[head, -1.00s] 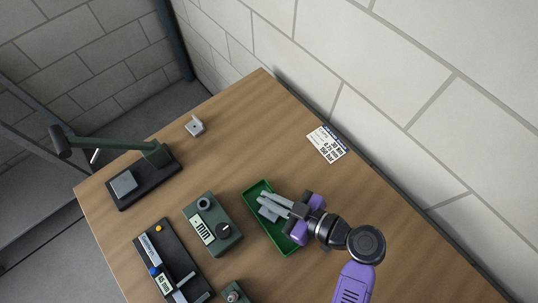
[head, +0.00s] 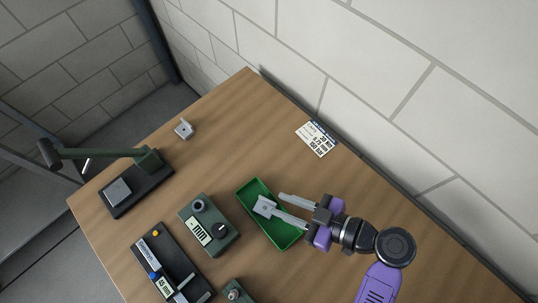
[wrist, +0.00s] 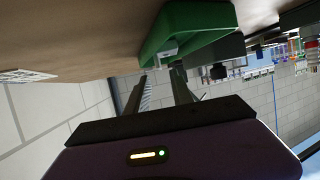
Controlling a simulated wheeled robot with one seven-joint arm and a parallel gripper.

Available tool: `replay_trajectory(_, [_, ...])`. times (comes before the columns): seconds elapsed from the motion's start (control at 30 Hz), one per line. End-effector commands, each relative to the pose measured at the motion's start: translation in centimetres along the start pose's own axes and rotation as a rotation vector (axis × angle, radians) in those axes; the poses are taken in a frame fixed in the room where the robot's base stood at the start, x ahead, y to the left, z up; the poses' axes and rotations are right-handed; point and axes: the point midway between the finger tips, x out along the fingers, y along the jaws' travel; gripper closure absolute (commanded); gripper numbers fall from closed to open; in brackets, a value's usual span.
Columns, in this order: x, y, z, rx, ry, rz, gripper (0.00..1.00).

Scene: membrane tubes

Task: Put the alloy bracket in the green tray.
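A small grey metal bracket (head: 264,204) lies inside the green tray (head: 252,187), near the middle of its length. In the wrist view the bracket (wrist: 165,50) shows against the green tray (wrist: 190,22), just beyond my fingertips. My gripper (head: 278,204) is open over the right side of the tray, its two grey fingers spread apart. The lower finger covers part of the tray and its tip is close to the bracket; I cannot tell whether they touch. Another small light-grey bracket-like piece (head: 184,130) stands on the table at the far left.
A green box with a dial (head: 209,224) stands left of the tray. A dark-based lever device (head: 135,185) and a black panel with coloured knobs (head: 170,265) are further left. A printed card (head: 317,139) lies near the wall. The table between card and tray is clear.

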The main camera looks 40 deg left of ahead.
Motion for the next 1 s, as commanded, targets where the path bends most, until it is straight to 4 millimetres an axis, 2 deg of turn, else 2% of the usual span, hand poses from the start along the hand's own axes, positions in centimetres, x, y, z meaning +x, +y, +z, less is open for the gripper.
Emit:
replay_trajectory(0.1, [-2.4, 0.1, -0.1, 0.0, 0.0, 0.003, 0.72])
replay_trajectory(0.3, [-4.7, 0.1, -0.1, -0.001, 0.0, 0.001, 0.72])
replay_trajectory(0.47, [-5.3, 0.0, 0.0, -0.001, 0.0, -0.001, 0.72])
replay_trajectory(1.0, [-5.3, 0.0, 0.0, -0.001, 0.0, -0.001, 0.72])
